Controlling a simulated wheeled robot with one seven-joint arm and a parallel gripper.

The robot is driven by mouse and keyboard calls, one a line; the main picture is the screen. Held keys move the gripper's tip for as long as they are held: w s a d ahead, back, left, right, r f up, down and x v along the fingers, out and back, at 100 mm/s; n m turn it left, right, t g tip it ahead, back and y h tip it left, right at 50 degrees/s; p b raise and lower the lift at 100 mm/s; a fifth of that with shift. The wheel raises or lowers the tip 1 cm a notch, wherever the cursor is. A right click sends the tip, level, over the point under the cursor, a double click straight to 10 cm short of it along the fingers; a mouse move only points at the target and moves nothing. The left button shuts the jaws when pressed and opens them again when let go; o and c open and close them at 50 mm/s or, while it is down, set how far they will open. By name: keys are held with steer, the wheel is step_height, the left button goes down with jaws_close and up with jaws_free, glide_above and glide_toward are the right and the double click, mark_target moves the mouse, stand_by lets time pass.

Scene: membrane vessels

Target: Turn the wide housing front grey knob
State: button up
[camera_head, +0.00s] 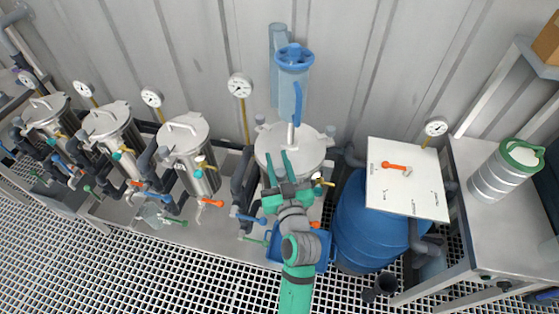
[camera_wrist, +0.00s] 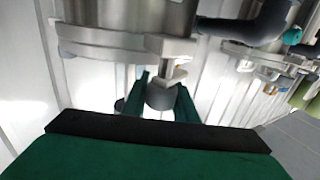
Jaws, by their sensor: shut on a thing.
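The wide housing (camera_head: 310,146) is the large steel vessel with a round lid, right of the row of narrower vessels in the head view. Its steel rim (camera_wrist: 95,38) and a clamp block show close up in the wrist view. The front grey knob (camera_wrist: 160,96) sits at the clamp, between the green fingers of my gripper (camera_wrist: 160,102). My gripper (camera_head: 278,164) is shut on this knob at the front of the lid. In the head view the arm and fingers hide the knob.
A blue barrel (camera_head: 365,225) with a white board (camera_head: 420,190) is to the right. Coloured valve handles and dark pipes crowd the housing front. A blue crate (camera_head: 325,250) lies beside my arm.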

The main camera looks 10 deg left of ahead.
mark_target(285, 177)
steer(key=shift+s+a+f+n+g+y, duration=0.1)
steer(key=shift+s+a+n+g+y, duration=0.1)
steer(key=shift+n+g+y, duration=0.9)
steer(key=shift+s+a+n+g+y, duration=0.15)
steer(key=shift+n+g+y, duration=0.55)
steer(key=shift+y, duration=0.7)
steer(key=shift+s+a+n+g+y, duration=0.15)
steer(key=shift+a+n+g+y, duration=0.05)
steer(key=shift+n+g+y, duration=0.4)
steer(key=shift+s+a+n+g+y, duration=0.15)
steer(key=shift+n+g+y, duration=0.35)
steer(key=shift+n+g, duration=0.15)
steer(key=o, duration=1.1)
steer(key=shift+c, duration=0.2)
steer(key=shift+s, duration=0.1)
steer(key=v, duration=1)
steer(key=shift+s+d, duration=0.1)
steer(key=shift+d, duration=0.25)
